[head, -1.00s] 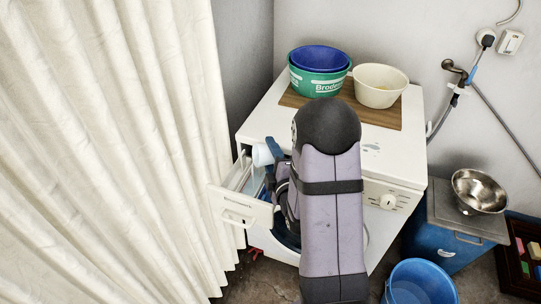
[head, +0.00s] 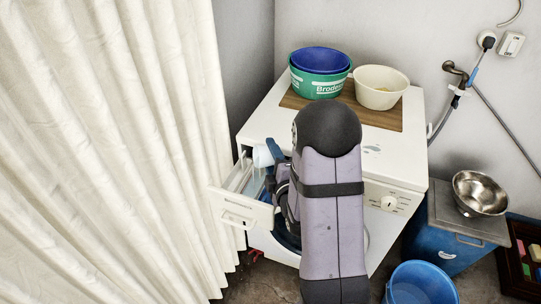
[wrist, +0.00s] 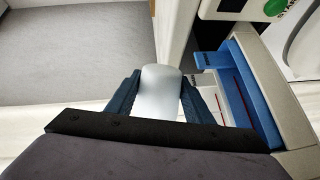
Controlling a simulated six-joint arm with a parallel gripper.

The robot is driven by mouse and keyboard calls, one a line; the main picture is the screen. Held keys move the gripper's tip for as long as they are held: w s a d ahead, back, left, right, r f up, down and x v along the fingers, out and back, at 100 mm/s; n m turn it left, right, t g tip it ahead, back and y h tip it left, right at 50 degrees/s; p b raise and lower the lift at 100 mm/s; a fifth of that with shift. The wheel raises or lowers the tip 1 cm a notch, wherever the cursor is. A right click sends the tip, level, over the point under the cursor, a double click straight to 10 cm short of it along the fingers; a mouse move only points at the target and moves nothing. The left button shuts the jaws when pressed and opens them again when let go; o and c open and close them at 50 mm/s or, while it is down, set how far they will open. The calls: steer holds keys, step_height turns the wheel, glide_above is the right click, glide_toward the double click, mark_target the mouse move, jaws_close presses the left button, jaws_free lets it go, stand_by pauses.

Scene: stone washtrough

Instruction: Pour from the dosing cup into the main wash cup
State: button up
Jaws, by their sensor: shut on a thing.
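The dosing cup (head: 262,157) is a pale, whitish cup over the open detergent drawer (head: 246,211) of the washing machine. My gripper (wrist: 160,95) is shut on the cup (wrist: 160,88), with one blue finger on each side of it. In the wrist view, the drawer's blue compartment part (wrist: 258,92) lies to the right of the cup, apart from it in the picture. I cannot tell for sure which part is the main wash cup. The cup's contents are not visible.
The washing machine top holds nested blue and green basins (head: 319,74) and a cream bowl (head: 380,88) on a brown board. A pale curtain (head: 110,150) hangs close left of the drawer. A steel bowl (head: 480,191) and blue bucket (head: 420,285) are at the right.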

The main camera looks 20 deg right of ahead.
steer(key=shift+r, duration=0.1)
steer(key=shift+a+r+n, duration=0.1)
steer(key=shift+r+n, duration=0.05)
steer(key=shift+n, duration=0.35)
steer(key=shift+b, duration=0.3)
stand_by(0.5)
steer(key=shift+a+r+n, duration=0.15)
steer(key=shift+r+n, duration=0.05)
steer(key=shift+n, duration=0.3)
steer(key=shift+a+r+n+h+b, duration=0.35)
steer(key=shift+n+b, duration=0.25)
steer(key=shift+n, duration=0.5)
stand_by(1.2)
steer(key=shift+w+r+p, duration=0.3)
steer(key=shift+r+p, duration=0.1)
steer(key=shift+p, duration=1.65)
steer(key=p, duration=0.3)
steer(key=shift+p, duration=0.4)
steer(key=shift+s+f+t+p, duration=0.25)
steer(key=shift+f+t+p, duration=0.1)
steer(key=shift+p, duration=1.15)
